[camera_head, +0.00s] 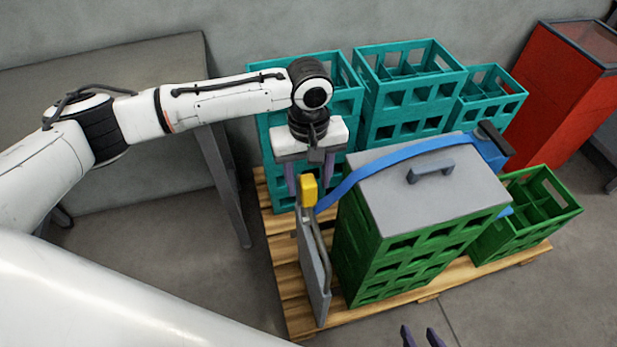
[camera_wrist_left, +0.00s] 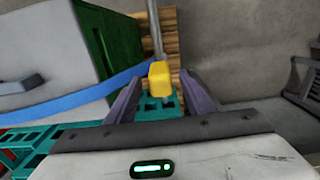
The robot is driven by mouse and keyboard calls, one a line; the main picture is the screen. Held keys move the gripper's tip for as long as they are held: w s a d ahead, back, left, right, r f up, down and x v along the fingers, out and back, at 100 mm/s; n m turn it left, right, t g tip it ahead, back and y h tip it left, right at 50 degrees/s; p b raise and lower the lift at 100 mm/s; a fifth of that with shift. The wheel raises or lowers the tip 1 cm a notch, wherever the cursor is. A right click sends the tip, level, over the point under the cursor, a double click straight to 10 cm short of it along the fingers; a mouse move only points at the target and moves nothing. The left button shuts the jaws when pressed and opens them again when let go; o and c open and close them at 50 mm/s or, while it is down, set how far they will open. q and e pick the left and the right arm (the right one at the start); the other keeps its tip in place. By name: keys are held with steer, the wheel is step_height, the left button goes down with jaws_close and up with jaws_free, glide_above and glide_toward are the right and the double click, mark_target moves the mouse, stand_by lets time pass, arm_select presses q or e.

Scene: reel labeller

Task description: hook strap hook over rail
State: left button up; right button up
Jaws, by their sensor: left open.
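The yellow strap hook (camera_head: 309,188) is at the upper end of the metal rail (camera_head: 321,243). The blue strap (camera_head: 400,156) runs from it over the grey lid to the right. My left gripper (camera_head: 311,178) points down, open, with its fingers on either side of the hook. In the left wrist view the hook (camera_wrist_left: 160,78) lies between the spread fingers, in line with the rail (camera_wrist_left: 155,30). I cannot tell whether the hook is seated over the rail. My right gripper (camera_head: 420,338) shows only two separated fingertips at the bottom edge.
A grey lid (camera_head: 430,188) with a handle covers the stacked green crates (camera_head: 405,255) on a wooden pallet (camera_head: 296,306). Teal crates (camera_head: 410,92) stand behind, an open green crate (camera_head: 530,205) at right. A red cabinet (camera_head: 575,95) stands back right. Floor in front is clear.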

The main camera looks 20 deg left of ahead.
arm_select(q)
step_height(320, 180, up, 10)
steer(key=s+d+f+m+t+h, duration=0.2)
steer(key=s+d+f+m+h, duration=0.2)
steer(key=s+d+f+m, duration=0.45)
steer(key=s+a+f+t+y, duration=0.1)
steer(key=s+a+f+y, duration=0.15)
steer(key=s+a, duration=0.55)
steer(key=s+a+f+t+y, duration=0.1)
steer(key=s+a+f, duration=0.3)
steer(key=s+a, duration=0.4)
steer(key=w+d+f+t+h, duration=0.1)
steer(key=w+d+f+t, duration=0.1)
steer(key=f, duration=0.4)
steer(key=w+d+f+t+h, duration=0.1)
steer(key=w+d+f+t, duration=0.1)
steer(key=f, duration=0.4)
steer(key=shift+w+d+t, duration=0.3)
steer(key=shift+w, duration=0.35)
steer(key=shift+c, duration=0.2)
